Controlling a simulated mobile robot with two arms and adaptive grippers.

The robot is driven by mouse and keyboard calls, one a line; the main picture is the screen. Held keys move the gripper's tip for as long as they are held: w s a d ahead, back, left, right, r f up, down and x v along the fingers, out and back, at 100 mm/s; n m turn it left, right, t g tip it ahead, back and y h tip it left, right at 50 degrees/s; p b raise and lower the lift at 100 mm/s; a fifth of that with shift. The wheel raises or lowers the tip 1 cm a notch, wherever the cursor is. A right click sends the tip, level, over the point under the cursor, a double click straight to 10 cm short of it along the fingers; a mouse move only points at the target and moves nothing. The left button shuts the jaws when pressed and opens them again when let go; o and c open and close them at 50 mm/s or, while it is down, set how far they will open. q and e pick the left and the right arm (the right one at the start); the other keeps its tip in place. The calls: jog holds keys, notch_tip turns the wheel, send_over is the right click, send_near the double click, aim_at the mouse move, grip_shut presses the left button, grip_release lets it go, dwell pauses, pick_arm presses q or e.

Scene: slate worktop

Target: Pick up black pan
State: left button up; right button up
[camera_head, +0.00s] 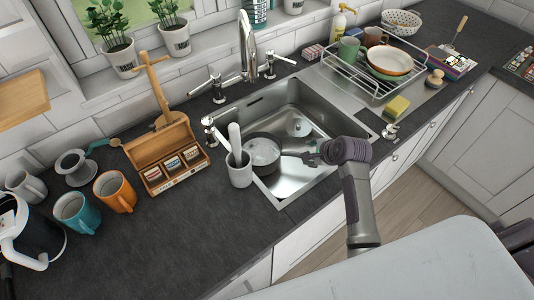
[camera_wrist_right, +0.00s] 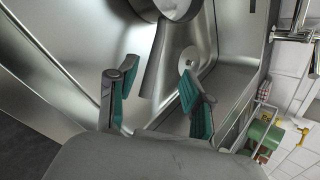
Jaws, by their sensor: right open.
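The black pan (camera_head: 264,151) sits in the left part of the steel sink, its dark rim around a shiny grey inside. Its handle points right toward my right gripper (camera_head: 308,155), which is over the sink. In the right wrist view, my right gripper (camera_wrist_right: 158,73) is open with teal pads. The pan's dark handle (camera_wrist_right: 160,55) runs down the picture between the two fingers, with a gap visible on each side. The pan's body (camera_wrist_right: 172,6) is cut off at the top edge there. My left gripper is in neither view.
The sink wall (camera_head: 295,190) is near my gripper. A tap (camera_head: 247,45) stands behind. A dish rack (camera_head: 375,75) and sponge (camera_head: 397,106) are to the right.

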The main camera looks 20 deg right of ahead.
aim_at(298, 154)
jog(key=x, duration=0.5)
jog(key=shift+w+a+f, duration=0.1)
jog(key=shift+w+f, duration=0.15)
jog(key=shift+w, duration=0.05)
jog(key=shift+w+f, duration=0.2)
jog(key=shift+f, duration=0.05)
jog(key=shift+w+f, duration=0.1)
jog(key=shift+f, duration=0.15)
jog(key=x, duration=0.3)
jog(key=shift+f, duration=0.3)
jog(key=shift+w+f, duration=0.3)
jog(key=shift+f, duration=0.15)
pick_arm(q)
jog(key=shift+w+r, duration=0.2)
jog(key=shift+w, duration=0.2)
